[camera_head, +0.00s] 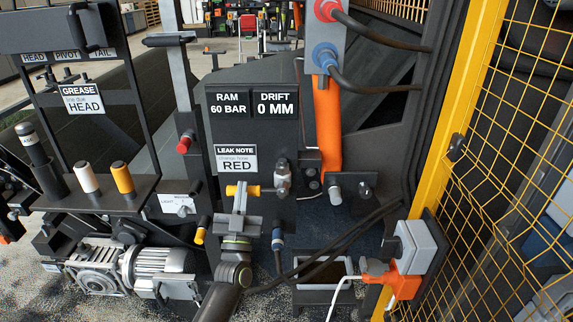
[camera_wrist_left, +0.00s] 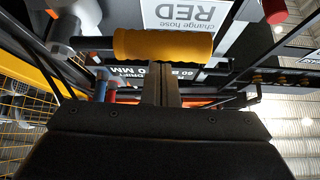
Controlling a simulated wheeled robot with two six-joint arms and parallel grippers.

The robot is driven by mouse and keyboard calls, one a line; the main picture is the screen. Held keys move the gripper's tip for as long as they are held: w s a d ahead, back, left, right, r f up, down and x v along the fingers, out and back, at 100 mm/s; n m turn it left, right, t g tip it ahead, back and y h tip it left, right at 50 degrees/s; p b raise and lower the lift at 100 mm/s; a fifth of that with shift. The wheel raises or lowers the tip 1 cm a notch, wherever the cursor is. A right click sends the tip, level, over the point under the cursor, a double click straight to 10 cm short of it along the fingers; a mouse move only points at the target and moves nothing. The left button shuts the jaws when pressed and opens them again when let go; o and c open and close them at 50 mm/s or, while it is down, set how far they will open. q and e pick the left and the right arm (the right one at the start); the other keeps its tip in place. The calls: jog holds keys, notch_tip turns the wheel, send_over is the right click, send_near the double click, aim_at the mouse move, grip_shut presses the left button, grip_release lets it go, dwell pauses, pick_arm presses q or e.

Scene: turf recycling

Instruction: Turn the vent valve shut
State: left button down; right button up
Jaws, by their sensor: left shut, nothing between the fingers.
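The valve has a yellow handle (camera_head: 251,190) lying level, with its metal body (camera_head: 283,180) at the right end, below the leak note. I take it as the vent valve; no label on it is readable. In the left wrist view the yellow handle (camera_wrist_left: 165,46) lies across the picture just beyond my fingertips. My left gripper (camera_head: 240,190) is shut and empty, its fingers pointing up at the handle's middle. The closed fingers show in the left wrist view (camera_wrist_left: 161,72) right at the handle's edge; I cannot tell whether they touch. My right gripper is not in view.
A display (camera_head: 252,103) reads RAM 60 BAR, DRIFT 0 MM. The leak note (camera_head: 236,160) says RED. A red hose coupling (camera_head: 327,10) and a blue one (camera_head: 325,57) sit above right. A black tray (camera_head: 322,284) stands below, and a yellow mesh fence (camera_head: 510,130) bounds the right.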

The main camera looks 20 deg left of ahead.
pick_arm(q)
jog(key=shift+f+n+g+y, duration=0.4)
jog(key=shift+n+y, duration=0.4)
jog(key=shift+n, duration=0.4)
jog(key=shift+a+f, duration=0.1)
